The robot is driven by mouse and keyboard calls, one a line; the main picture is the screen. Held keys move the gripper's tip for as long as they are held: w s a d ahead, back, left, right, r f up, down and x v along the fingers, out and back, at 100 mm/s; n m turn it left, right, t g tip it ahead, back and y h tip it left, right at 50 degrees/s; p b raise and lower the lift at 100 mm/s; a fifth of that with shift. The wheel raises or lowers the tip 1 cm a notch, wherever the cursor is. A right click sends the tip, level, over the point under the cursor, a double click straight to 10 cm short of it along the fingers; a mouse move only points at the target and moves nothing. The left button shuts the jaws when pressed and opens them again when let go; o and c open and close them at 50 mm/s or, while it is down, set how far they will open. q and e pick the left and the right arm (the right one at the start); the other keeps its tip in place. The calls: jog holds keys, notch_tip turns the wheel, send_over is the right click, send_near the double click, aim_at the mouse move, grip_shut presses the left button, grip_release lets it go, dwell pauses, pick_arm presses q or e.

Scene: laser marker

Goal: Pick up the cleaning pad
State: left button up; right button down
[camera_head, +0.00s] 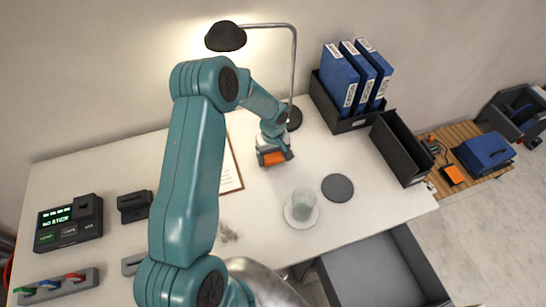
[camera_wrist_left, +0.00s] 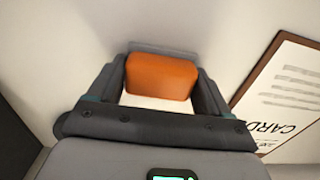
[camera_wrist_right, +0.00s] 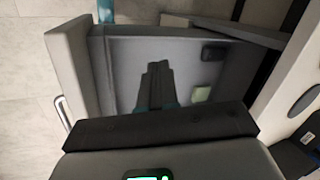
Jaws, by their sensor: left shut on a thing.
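An orange block (camera_wrist_left: 161,76), which looks like the cleaning pad, sits between the two fingers of my left gripper (camera_wrist_left: 163,84). In the head view my left gripper (camera_head: 274,153) is at the back middle of the white table, and the orange block (camera_head: 274,159) shows at its tip, at or close to the tabletop. I cannot tell if it touches the table. My right gripper (camera_wrist_right: 157,88) shows in the right wrist view with its fingers together, over the open drawer (camera_wrist_right: 125,75). Nothing shows between them.
A clipboard (camera_head: 230,170) lies left of the left gripper; a lamp (camera_head: 295,75) stands behind. A glass (camera_head: 302,204) on a saucer and a grey disc (camera_head: 338,188) are to the right. A dark smudge (camera_head: 228,233) marks the table. The grey drawer (camera_head: 375,272) is open at front right.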

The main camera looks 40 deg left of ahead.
aim_at(273, 155)
pick_arm(q)
jog(key=shift+r, duration=0.1)
jog(key=shift+w+r, duration=0.1)
jog(key=shift+r, duration=0.15)
notch_tip(273, 155, up, 19)
jog(key=b, duration=0.1)
jog(key=shift+r+b, duration=0.15)
jog(key=shift+b, duration=0.15)
